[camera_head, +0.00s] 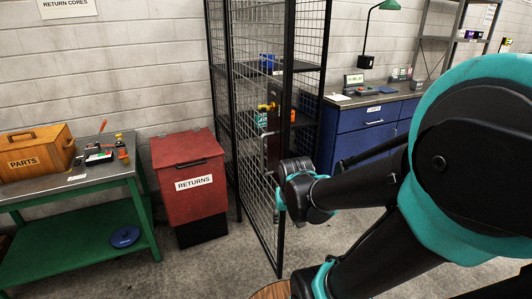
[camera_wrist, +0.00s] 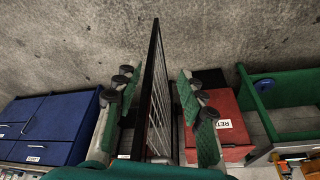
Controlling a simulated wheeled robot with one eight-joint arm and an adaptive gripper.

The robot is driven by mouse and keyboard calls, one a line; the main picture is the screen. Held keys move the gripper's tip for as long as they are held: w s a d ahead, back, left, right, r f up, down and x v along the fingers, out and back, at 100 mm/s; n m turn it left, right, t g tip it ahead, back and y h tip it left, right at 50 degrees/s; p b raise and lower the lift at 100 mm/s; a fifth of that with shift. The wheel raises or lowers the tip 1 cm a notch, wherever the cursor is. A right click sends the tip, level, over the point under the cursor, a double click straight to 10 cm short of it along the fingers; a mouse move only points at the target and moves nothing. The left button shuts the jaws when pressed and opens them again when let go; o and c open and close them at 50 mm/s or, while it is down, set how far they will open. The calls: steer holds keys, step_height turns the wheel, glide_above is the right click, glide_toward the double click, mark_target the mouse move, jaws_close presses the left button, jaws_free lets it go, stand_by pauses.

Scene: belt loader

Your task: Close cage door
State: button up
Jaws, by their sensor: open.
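The cage door (camera_head: 253,165) is a black-framed mesh panel standing open, swung out from the cage (camera_head: 305,40) toward my camera. A grey pull handle (camera_head: 265,135) shows on it, near its free edge. My gripper (camera_head: 281,199) is at the door's free edge, below the handle; its fingers are mostly hidden in the head view. In the wrist view, my gripper (camera_wrist: 157,85) is open, with a green-padded finger on each side of the door (camera_wrist: 157,95). Gaps show between the fingers and the mesh, so the door is straddled but not clamped.
A red returns bin (camera_head: 188,165) stands left of the cage, beside a green workbench (camera_head: 95,215) with a wooden parts box (camera_head: 38,150). A blue cabinet (camera_head: 355,140) stands to the right. The cage shelves hold small items. Bare concrete floor (camera_head: 215,265) lies in front of the bin.

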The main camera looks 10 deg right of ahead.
mark_target(275, 156)
steer(key=w+a+r+m, duration=0.1)
steer(key=w+r+m, duration=0.1)
steer(key=w+r, duration=0.1)
steer(key=w+a+r+m+g+h, duration=0.1)
steer(key=w+r+m, duration=0.1)
steer(key=w+r, duration=0.2)
steer(key=w+a+r+m, duration=0.1)
steer(key=w+r+m, duration=0.2)
steer(key=r, duration=0.1)
steer(key=shift+w+a+r+g+h, duration=0.2)
steer(key=shift+g+h, duration=0.1)
steer(key=shift+g, duration=0.1)
jaws_close()
steer(key=w+a+r+m+h, duration=0.1)
steer(key=w+a+r+m, duration=0.15)
steer(key=r, duration=0.35)
steer(key=w+a+r+m+h, duration=0.1)
steer(key=w+a+r+m, duration=0.1)
steer(key=w+r+m, duration=0.25)
steer(key=shift+g, duration=0.5)
steer(key=shift+w+d+f, duration=0.15)
steer(key=shift+d+f, duration=1.75)
steer(key=shift+f, duration=0.25)
steer(key=shift+w+d+f, duration=0.15)
steer(key=shift+d+f, duration=1.75)
steer(key=shift+f, duration=0.25)
